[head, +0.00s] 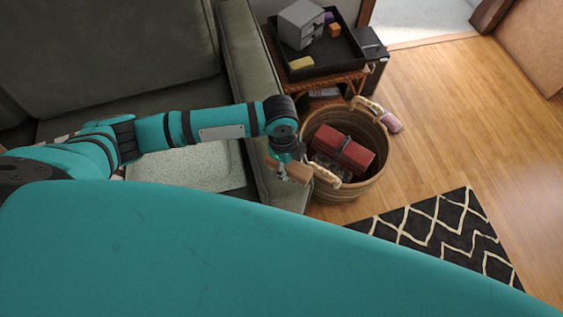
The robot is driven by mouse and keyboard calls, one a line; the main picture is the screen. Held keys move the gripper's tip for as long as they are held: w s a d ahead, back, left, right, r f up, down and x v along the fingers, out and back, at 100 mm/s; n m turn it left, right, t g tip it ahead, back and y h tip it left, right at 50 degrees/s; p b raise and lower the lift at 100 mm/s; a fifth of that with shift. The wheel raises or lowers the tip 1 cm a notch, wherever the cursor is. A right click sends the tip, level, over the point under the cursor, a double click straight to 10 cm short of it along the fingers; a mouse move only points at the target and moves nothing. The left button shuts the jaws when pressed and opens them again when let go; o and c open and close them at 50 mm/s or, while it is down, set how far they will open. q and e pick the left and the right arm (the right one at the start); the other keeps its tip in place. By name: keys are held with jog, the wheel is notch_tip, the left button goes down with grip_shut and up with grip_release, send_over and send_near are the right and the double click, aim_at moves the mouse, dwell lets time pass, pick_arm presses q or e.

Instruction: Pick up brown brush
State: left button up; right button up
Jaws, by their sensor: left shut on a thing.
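My left arm reaches in from the left across the green sofa. My left gripper (284,173) points down beside the sofa arm, at the near left rim of the woven basket. It is shut on a brown block-like thing, which looks like the brown brush (300,172). The fingers cover part of the brush, and its bristles cannot be made out. I cannot tell whether the brush touches the sofa arm or the basket rim. My right gripper is not in view.
The woven basket (375,185) holds a dark red strapped thing (343,149). A side table behind carries a black tray (345,57) with a grey box (301,24). A pink thing (391,122) lies by the basket. Wooden floor (460,120) is clear at right, beyond a patterned rug (440,230).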

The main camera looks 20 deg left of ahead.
pick_arm(q)
jog(key=s+d, duration=0.2)
jog(key=d, duration=0.4)
jog(key=s+d+r+b, duration=0.1)
jog(key=s+d, duration=0.1)
jog(key=d, duration=0.5)
jog(key=shift+s+r, duration=0.15)
jog(key=shift+s, duration=0.15)
